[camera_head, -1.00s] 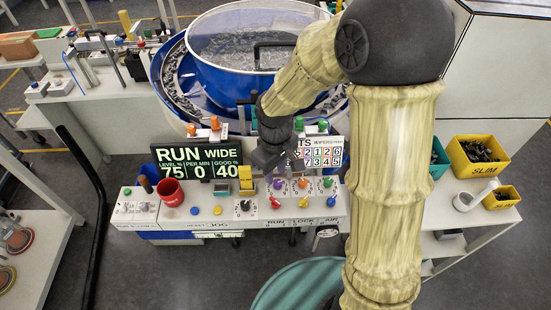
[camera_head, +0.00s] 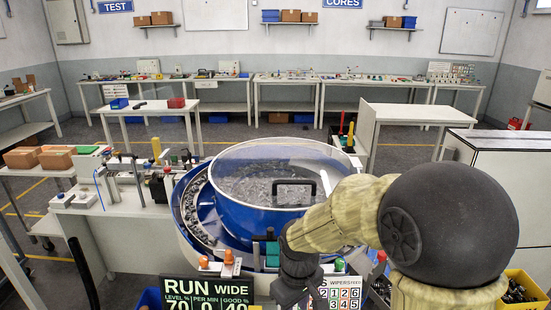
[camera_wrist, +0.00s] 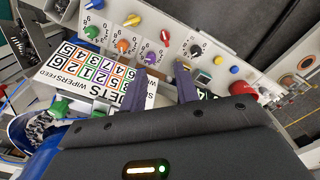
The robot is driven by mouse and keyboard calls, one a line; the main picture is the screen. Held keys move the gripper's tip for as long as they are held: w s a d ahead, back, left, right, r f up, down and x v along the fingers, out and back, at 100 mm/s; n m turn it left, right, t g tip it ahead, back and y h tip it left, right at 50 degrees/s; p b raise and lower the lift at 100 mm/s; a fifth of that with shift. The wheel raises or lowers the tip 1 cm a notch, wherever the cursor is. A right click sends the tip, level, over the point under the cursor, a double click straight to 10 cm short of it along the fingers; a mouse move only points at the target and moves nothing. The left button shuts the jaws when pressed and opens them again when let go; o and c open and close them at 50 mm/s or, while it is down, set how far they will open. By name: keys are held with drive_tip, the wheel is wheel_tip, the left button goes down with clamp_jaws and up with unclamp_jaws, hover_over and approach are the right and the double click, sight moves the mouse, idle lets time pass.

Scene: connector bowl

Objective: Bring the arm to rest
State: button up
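My arm reaches in from the right in the head view, bent over the front of the blue bowl feeder (camera_head: 232,205). My gripper (camera_head: 291,296) hangs low in front of the bowl, between the RUN display (camera_head: 207,292) and the white number board (camera_head: 343,292). In the wrist view my gripper (camera_wrist: 163,82) shows two dark fingers apart with nothing between them. They point over the number board (camera_wrist: 85,72) toward the control panel (camera_wrist: 222,62) with its coloured knobs. Whether the fingertips touch anything I cannot tell.
A clear lid with a black handle (camera_head: 294,188) covers the bowl. A white bench with fixtures (camera_head: 120,205) stands at left, a yellow bin (camera_head: 522,290) at lower right. A white cabinet (camera_head: 505,165) is at right. Benches line the back wall.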

drive_tip(key=s+d+m+t, duration=0.2)
drive_tip(key=s+d+m, duration=0.4)
drive_tip(key=d, duration=0.4)
drive_tip(key=shift+s+d+m, duration=0.15)
drive_tip(key=shift+s+m, duration=0.1)
drive_tip(key=shift+m, duration=0.45)
